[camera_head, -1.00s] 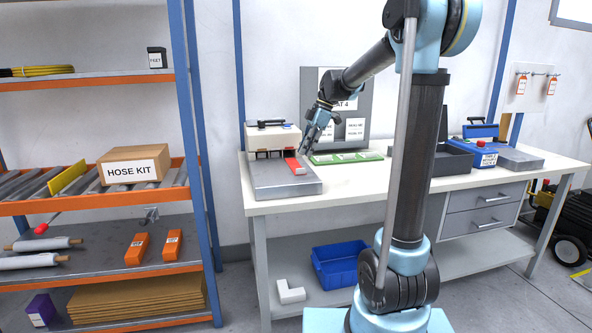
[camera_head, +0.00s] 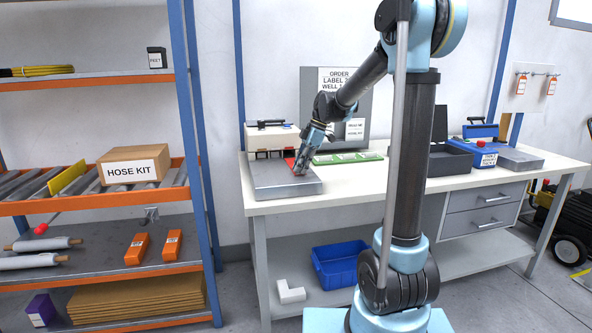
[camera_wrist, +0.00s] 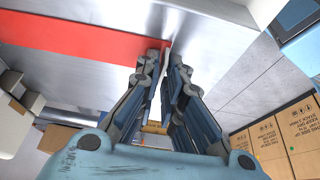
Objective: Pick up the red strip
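The red strip (camera_head: 289,163) lies on the grey metal plate at the left end of the workbench. In the wrist view the strip (camera_wrist: 75,40) runs from the left edge to my fingertips, which hide part of its right end. My gripper (camera_head: 299,171) points down at the strip's near right end. In the wrist view the two fingertips of my gripper (camera_wrist: 167,56) are close together with a narrow gap between them. A thin red and pale edge shows in that gap. I cannot tell whether the fingers press on it.
The metal plate (camera_head: 272,187) carries a white-topped fixture (camera_head: 272,136) behind the strip. A green labelled strip (camera_head: 345,158) lies to the right on the workbench (camera_head: 352,187). A dark open tray (camera_head: 447,161) stands farther right. A shelf rack with a hose kit box (camera_head: 133,168) is at left.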

